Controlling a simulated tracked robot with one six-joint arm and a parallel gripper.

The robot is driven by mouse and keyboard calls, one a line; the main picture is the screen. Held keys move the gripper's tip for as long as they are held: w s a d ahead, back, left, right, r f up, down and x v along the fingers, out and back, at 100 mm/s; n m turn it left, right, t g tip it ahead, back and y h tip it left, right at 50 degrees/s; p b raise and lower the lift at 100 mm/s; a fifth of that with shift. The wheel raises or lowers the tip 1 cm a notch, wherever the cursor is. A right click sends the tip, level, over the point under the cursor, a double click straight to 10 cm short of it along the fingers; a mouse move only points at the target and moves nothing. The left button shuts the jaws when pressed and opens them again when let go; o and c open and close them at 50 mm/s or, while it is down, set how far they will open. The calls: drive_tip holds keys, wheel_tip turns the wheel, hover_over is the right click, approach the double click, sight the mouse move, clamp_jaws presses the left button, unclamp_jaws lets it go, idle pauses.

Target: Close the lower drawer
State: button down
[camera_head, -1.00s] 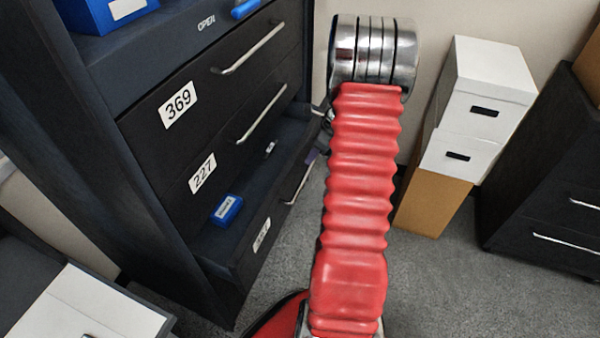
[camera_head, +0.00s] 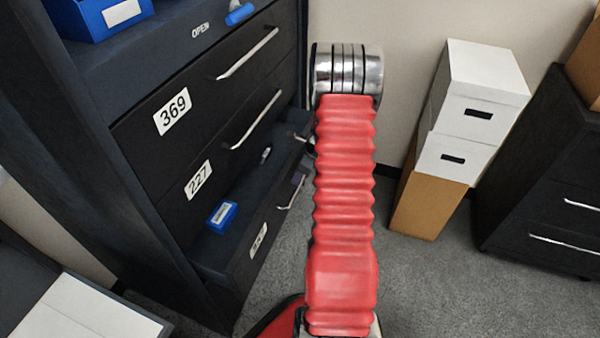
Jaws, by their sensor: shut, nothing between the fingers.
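The lower drawer (camera_head: 238,262) of the dark cabinet is pulled open, and its inside shows from above. Its front carries a white label and a silver handle (camera_head: 291,192). A small blue box (camera_head: 222,216) lies in the drawer, with a small pale item (camera_head: 266,154) farther back. My red arm stands upright right of the drawer. My gripper (camera_head: 301,137) is mostly hidden behind the arm; only a small metallic part shows, near the drawer's far right end. It is shut and empty. Whether it touches the drawer cannot be told.
Two shut drawers, labelled 369 (camera_head: 171,111) and 227 (camera_head: 198,180), lie above, with protruding handles. A blue bin (camera_head: 97,17) sits in the open top. White boxes (camera_head: 478,110) on a brown carton (camera_head: 425,205) and another dark cabinet (camera_head: 545,190) stand right. Grey carpet between is clear.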

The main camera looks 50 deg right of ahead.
drive_tip(key=shift+w+f, duration=0.1)
drive_tip(key=shift+f, duration=0.1)
drive_tip(key=w+a, duration=0.3)
drive_tip(key=w, duration=0.4)
drive_tip(key=shift+w, duration=0.15)
drive_tip(key=shift+a, duration=0.1)
drive_tip(key=v, duration=1)
idle(0.3)
